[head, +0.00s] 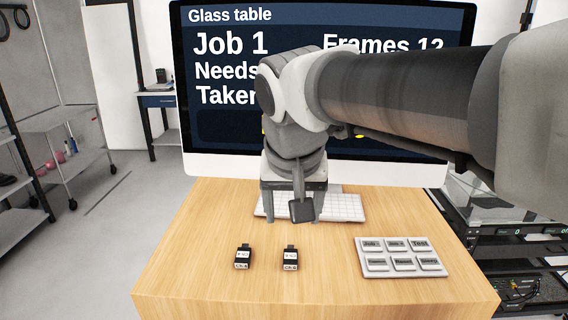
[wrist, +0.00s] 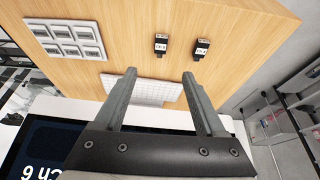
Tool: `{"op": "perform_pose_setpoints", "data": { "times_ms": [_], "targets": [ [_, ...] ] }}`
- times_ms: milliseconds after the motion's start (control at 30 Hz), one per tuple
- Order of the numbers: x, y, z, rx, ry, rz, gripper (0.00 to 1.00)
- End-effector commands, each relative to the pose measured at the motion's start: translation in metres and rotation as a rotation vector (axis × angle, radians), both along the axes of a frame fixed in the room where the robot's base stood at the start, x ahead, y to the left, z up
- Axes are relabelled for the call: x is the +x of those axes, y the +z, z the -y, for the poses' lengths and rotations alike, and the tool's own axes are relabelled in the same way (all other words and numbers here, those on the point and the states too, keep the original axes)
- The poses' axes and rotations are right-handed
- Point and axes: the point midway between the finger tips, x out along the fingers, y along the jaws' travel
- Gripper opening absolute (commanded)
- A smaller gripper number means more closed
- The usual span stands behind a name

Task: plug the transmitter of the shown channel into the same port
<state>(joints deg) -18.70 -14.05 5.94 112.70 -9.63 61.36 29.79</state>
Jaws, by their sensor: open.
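Two small black transmitters with pale labels stand apart on the wooden table: the left one (head: 242,257) and the right one (head: 290,260) in the head view. In the wrist view, their order is swapped: the right one (wrist: 161,44) and the left one (wrist: 201,49). Their labels are too small to read surely. My gripper (head: 292,218) is open and empty, over the keyboard behind the transmitters; its spread fingers (wrist: 160,72) show in the wrist view. The screen (head: 225,120) reads "Job 1" and "Frames 12"; my arm hides part. I cannot make out any port.
A white keyboard (head: 345,208) lies before the screen. A button panel (head: 402,271) sits at the table's right. The table (head: 200,215) is clear at its left and around the transmitters. A dark rack (head: 515,255) stands at right, shelves (head: 60,120) at left.

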Motion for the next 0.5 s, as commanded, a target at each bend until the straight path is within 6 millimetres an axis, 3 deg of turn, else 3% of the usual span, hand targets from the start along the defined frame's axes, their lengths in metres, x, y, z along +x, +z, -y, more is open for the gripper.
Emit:
{"op": "perform_pose_setpoints", "data": {
  "times_ms": [500],
  "targets": [
    [0.038,-0.092,0.0,-0.003,0.0,-0.005,0.72]
  ]
}}
